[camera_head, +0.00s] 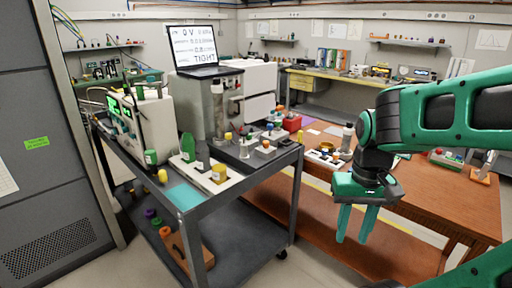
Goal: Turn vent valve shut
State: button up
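My gripper (356,224) hangs at the right, in front of the wooden bench, with two teal fingers pointing down. The fingers are apart and nothing is between them. It is well to the right of a grey cart (235,190) that bears laboratory apparatus. On the cart, small blocks with coloured knobs stand near the right end, among them an orange knob (266,144) and a yellow knob (228,136). I cannot tell which of these, if any, is the vent valve, nor whether it is open or shut. My gripper touches none of them.
Floor shows between cart and bench.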

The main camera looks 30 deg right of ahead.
aim_at(266, 144)
jog(key=z, duration=1.95)
jog(key=k, duration=0.65)
jog(key=u, duration=0.8)
jog(key=i, duration=1)
jog(key=u, duration=0.1)
